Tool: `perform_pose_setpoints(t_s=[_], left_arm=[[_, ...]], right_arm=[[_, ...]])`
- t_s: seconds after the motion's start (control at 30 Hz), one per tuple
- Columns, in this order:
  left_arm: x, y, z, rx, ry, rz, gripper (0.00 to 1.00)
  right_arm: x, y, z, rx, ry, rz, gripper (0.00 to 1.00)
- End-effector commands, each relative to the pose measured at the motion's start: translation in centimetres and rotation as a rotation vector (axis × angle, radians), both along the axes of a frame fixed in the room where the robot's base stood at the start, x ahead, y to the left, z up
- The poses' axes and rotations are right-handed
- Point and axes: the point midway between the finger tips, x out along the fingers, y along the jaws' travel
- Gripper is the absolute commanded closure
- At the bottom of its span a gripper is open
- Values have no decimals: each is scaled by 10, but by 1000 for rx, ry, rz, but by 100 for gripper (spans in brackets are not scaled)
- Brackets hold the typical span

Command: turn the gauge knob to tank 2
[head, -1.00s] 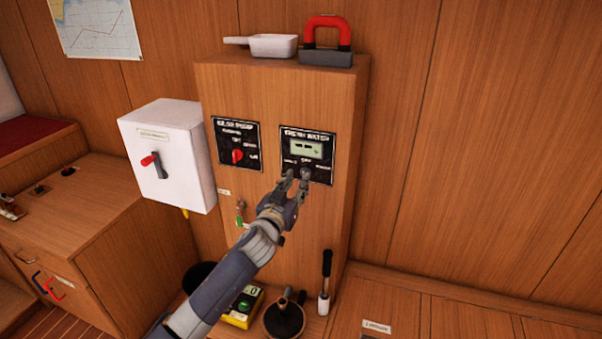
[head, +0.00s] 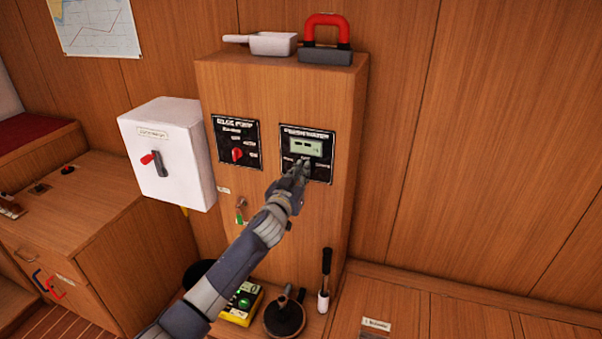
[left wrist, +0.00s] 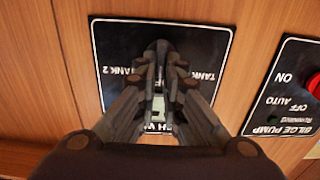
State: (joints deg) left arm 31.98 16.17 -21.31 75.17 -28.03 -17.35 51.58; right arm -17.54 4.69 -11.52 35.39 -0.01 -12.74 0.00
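The black fresh water panel (head: 287,146) is on the front of the wooden cabinet, with a lit display (head: 306,147). My left gripper (head: 303,167) is at the panel's lower part, below the display, and covers the gauge knob in the head view. In the left wrist view, where the panel appears upside down, the dark gauge knob (left wrist: 158,46) sticks out between the fingertips of my left gripper (left wrist: 162,72). The fingers are drawn in on both sides of it. A TANK 2 label is at the left there. The knob's pointing direction is largely hidden. My right gripper is out of view.
The bilge pump panel (head: 221,130) with a red knob (head: 237,154) is just left. A white switch box (head: 185,125) protrudes further left. A scoop (head: 272,43) and a red-handled object (head: 327,54) stand on top. Several items stand below.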

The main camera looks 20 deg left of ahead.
Motion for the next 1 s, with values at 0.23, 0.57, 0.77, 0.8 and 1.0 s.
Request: perform_pose_setpoints(t_s=[0.23, 0.57, 0.77, 0.8, 1.0], left_arm=[[0, 0, 0, 5, 1, 0, 100], [0, -3, -1, 132, -4, 0, 100], [0, -5, -1, 293, -9, 0, 100], [0, -6, -1, 328, -10, 0, 100], [0, -8, -3, 498, -16, 0, 100]], right_arm=[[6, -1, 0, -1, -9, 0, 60], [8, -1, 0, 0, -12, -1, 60], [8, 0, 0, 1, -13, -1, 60], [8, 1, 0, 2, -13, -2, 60], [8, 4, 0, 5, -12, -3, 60]])
